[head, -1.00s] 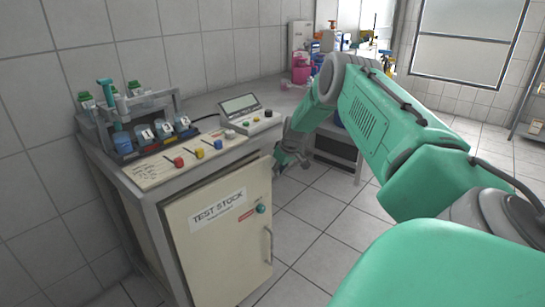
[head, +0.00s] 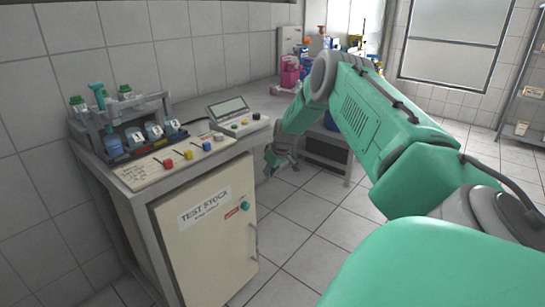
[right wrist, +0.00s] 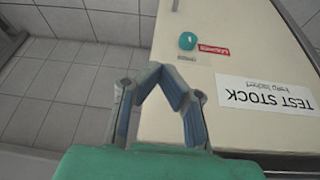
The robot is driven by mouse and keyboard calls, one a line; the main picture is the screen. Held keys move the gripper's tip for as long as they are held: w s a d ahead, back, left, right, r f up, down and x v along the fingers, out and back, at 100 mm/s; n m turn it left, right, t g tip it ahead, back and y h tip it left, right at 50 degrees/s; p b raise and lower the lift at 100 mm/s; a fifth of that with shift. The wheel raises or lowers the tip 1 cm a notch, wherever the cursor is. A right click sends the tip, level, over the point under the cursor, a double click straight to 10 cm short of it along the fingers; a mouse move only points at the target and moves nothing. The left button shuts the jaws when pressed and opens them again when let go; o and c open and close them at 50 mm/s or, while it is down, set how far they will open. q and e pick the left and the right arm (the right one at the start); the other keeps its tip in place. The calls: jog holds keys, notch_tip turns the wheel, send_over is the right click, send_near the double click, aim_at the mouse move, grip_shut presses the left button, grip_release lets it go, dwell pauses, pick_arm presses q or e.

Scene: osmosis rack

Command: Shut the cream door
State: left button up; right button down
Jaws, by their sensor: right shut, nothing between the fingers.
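The cream door (head: 205,250) with its TEST STOCK label is on the front of the grey cabinet below the counter. It sits close to the frame; whether it is fully flush I cannot tell. It has a teal round knob (head: 245,206) and a grey bar handle (head: 254,242) at its right edge. My right gripper (head: 279,160) is beyond that edge at upper right. In the right wrist view the door (right wrist: 230,120) appears upside down, and the shut, empty right gripper (right wrist: 158,70) overlaps its edge; contact is unclear. My left gripper is not in view.
On the counter stand a rack with bottles (head: 125,130), a control panel with coloured levers (head: 190,155) and a display unit (head: 232,110). Pink and other containers (head: 291,72) stand at the back. Tiled floor (head: 300,225) is clear right of the door.

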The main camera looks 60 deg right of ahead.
jog(key=shift+d+p+v, duration=0.4)
jog(key=shift+p+v, duration=0.9)
jog(key=shift+v, duration=3.6)
jog(key=s+a+f+n+g, duration=0.15)
jog(key=a+f, duration=0.35)
jog(key=a, duration=0.5)
jog(key=s+a+f, duration=0.3)
jog(key=a+f, duration=0.1)
jog(key=a, duration=0.6)
jog(key=s+a+f, duration=0.2)
jog(key=a+f, duration=0.3)
jog(key=a, duration=0.4)
jog(key=s+a+f+g, duration=0.1)
jog(key=s+a, duration=0.7)
jog(key=s, duration=0.3)
jog(key=s+a+f+n+g+y, duration=0.1)
jog(key=s+a, duration=0.7)
jog(key=s, duration=0.3)
jog(key=shift+s+f, duration=0.3)
jog(key=shift+s, duration=0.1)
